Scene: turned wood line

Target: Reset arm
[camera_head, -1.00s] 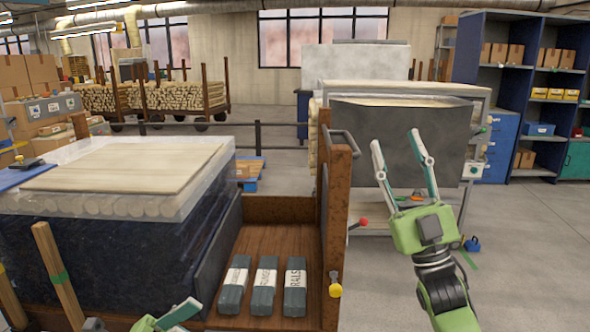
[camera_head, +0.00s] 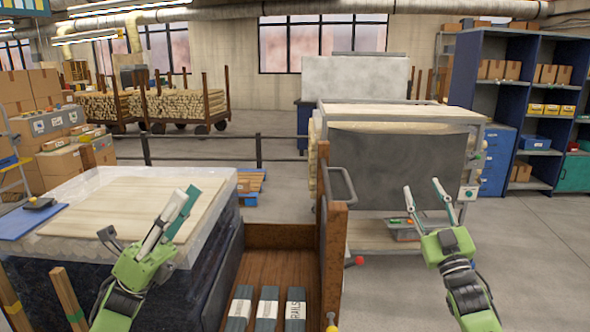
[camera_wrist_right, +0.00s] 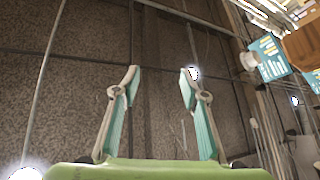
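My right gripper (camera_head: 422,187) is raised in front of the grey-fronted machine at right. Its two green-padded fingers point up and stand apart with nothing between them. It also shows open and empty in the right wrist view (camera_wrist_right: 160,72). My left gripper (camera_head: 182,200) is raised over the near right part of the plastic-wrapped wood stack (camera_head: 110,205). Its fingers overlap from this side, so their gap is hidden. No object shows in it.
A wooden cart (camera_head: 334,255) holds several dark labelled bars (camera_head: 267,310) on its floor. The machine (camera_head: 395,160) stands behind it at right, blue shelving (camera_head: 490,85) further right. Open floor (camera_head: 545,240) lies at the right.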

